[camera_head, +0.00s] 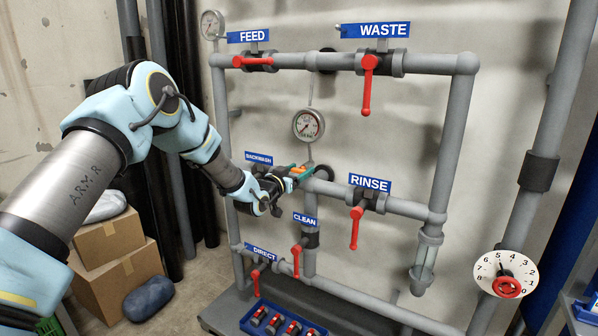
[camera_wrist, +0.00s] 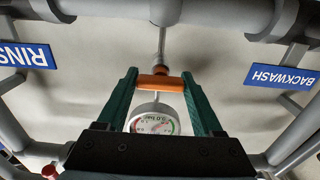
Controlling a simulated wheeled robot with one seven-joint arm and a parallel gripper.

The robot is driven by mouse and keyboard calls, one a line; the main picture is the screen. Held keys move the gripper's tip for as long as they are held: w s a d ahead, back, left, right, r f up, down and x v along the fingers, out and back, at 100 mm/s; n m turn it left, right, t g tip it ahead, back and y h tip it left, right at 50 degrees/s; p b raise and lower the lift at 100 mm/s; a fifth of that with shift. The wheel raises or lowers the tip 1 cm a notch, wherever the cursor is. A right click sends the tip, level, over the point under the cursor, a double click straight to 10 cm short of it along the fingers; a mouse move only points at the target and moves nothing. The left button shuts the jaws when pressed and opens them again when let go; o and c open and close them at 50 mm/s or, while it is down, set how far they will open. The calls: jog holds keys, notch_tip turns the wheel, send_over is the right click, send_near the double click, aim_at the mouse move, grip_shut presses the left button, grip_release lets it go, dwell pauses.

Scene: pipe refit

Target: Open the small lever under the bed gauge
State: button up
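The bed gauge (camera_head: 308,125) is a round white dial at mid-wall in the head view. It also shows upside down in the wrist view (camera_wrist: 154,121). The small lever under it is an orange bar (camera_wrist: 160,83) on a thin grey stem, lying crosswise to that stem. It shows as a bit of orange (camera_head: 299,168) in the head view, partly hidden by my gripper. My gripper (camera_wrist: 159,80) has its two teal fingers wide apart, one at each end of the lever. The ends reach close to the fingers; I cannot tell whether they touch.
Grey pipes surround my gripper. The BACKWASH label (camera_head: 259,158) is left of it, and the RINSE valve with its red handle (camera_head: 356,228) is right. The CLEAN valve's red handle (camera_head: 296,262) is below. A blue tray (camera_head: 283,322) stands at the bottom.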

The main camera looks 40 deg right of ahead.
jog(key=c, duration=0.9)
jog(key=shift+f+n+b, duration=0.15)
jog(key=shift+n+b, duration=0.15)
jog(key=shift+b, duration=0.2)
jog(key=n+b, duration=0.2)
jog(key=b, duration=0.1)
jog(key=shift+w+f+n, duration=0.1)
jog(key=shift+f+n, duration=0.05)
jog(key=shift+n, duration=0.15)
jog(key=n+b, duration=0.8)
jog(key=n, duration=0.2)
jog(key=shift+w+n+b, duration=0.1)
jog(key=shift+n+b, duration=0.25)
jog(key=shift+n, duration=0.05)
jog(key=shift+n+b, duration=1.15)
jog(key=shift+n, duration=0.75)
